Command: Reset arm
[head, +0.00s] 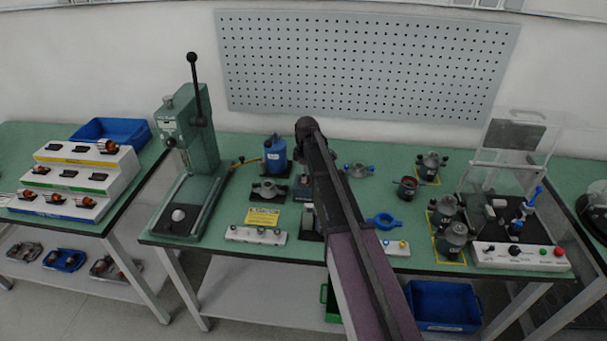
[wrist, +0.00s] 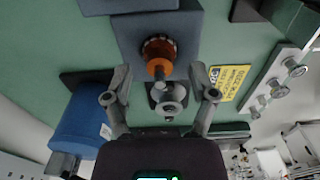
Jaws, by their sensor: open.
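My arm (head: 345,215) reaches from the lower right of the head view over the middle of the green bench, its dark joint (head: 310,128) near the back. My gripper (wrist: 160,72) shows in the wrist view with its two grey fingers spread apart, open. An orange-and-dark round part (wrist: 158,55) with a shaft sits on a blue-grey block (wrist: 190,30) and appears between the fingertips, with a grey round metal piece (wrist: 168,98) beside it. I see no contact with the fingers. In the head view my gripper is hidden behind the arm.
A blue can (head: 275,155) stands left of the arm; it also shows in the wrist view (wrist: 80,125). A green lever press (head: 200,140) stands further left. A test station (head: 515,255) and dark motor housings (head: 445,210) are on the right. A pegboard (head: 365,65) hangs behind.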

